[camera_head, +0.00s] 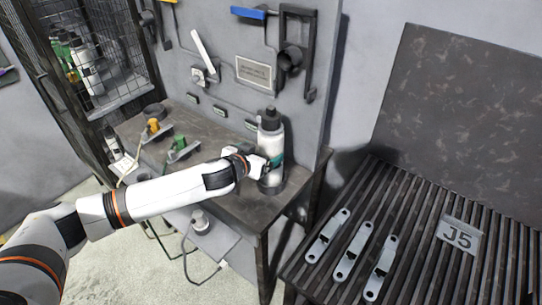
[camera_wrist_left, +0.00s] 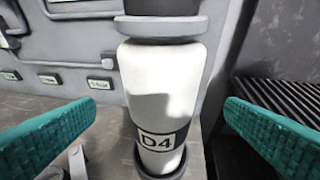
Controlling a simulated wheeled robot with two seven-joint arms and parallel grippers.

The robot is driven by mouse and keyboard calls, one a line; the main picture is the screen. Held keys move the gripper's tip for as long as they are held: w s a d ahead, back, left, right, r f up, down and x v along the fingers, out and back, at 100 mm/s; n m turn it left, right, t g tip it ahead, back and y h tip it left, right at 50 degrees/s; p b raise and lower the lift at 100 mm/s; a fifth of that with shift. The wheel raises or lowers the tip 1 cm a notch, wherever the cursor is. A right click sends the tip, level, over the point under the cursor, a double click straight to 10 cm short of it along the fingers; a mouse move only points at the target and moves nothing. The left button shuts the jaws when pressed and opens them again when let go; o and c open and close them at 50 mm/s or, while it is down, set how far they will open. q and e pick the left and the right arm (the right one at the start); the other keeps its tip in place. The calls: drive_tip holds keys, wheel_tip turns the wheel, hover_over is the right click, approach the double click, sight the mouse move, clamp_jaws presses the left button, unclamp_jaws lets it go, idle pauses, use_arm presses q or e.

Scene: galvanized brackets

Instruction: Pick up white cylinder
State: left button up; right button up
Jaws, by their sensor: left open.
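The white cylinder (camera_head: 270,136) stands upright near the right end of the workbench in the head view. It has a dark cap and a dark base. In the left wrist view the cylinder (camera_wrist_left: 160,85) fills the middle and carries a dark D4 label. My left gripper (camera_head: 272,163) is at the cylinder, with a green finger pad showing against it. In the left wrist view the left gripper (camera_wrist_left: 160,138) is open, with one green pad on each side of the cylinder and visible gaps between. My right gripper is not in view.
The grey workbench (camera_head: 225,196) holds small tools with yellow and green parts. A pegboard wall (camera_head: 225,95) with hung tools rises behind it. A slatted rack (camera_head: 410,222) at the right bears several galvanized brackets and a J5 plate (camera_head: 459,235).

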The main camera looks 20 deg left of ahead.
use_arm(q)
drive_tip(key=shift+f+p+x, duration=0.1)
drive_tip(key=shift+p+x, duration=0.25)
drive_tip(key=shift+x, duration=1.45)
drive_tip(key=shift+f+p+x, duration=0.15)
drive_tip(key=shift+p+x, duration=0.2)
drive_tip(key=shift+x, duration=1.4)
drive_tip(key=shift+s, duration=0.15)
drive_tip(key=c, duration=2)
drive_tip(key=shift+r, duration=0.25)
clamp_jaws()
